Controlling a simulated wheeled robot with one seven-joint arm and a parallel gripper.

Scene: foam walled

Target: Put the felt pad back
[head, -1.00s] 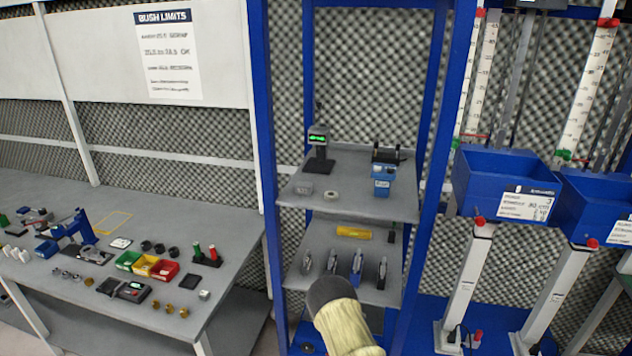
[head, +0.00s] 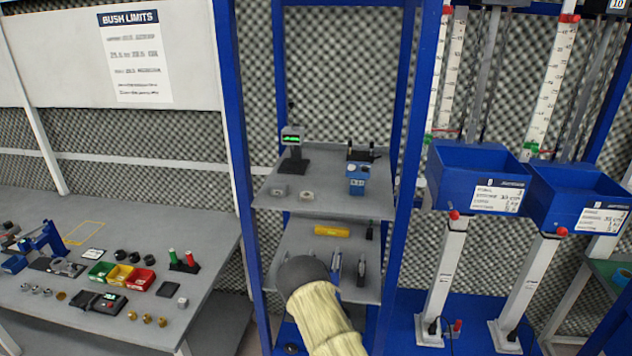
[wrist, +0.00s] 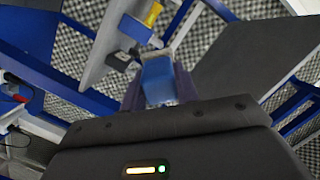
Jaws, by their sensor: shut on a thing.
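My gripper (wrist: 156,98) shows in the wrist view with its dark jaws shut on a small blue thing (wrist: 158,72). I cannot tell for sure that this is the felt pad. In the head view my arm rises from the bottom in a cream sleeve with a dark rounded end, in front of the lower shelf (head: 290,250). I cannot pick out a felt pad elsewhere in the head view.
The lower shelf holds a yellow bar (head: 332,231) and several upright tools (head: 361,270), partly covered by my arm. The upper shelf (head: 345,205) carries a display stand (head: 293,150) and a blue device (head: 356,178). A crowded bench (head: 200,235) stands left, blue bins (head: 470,175) right.

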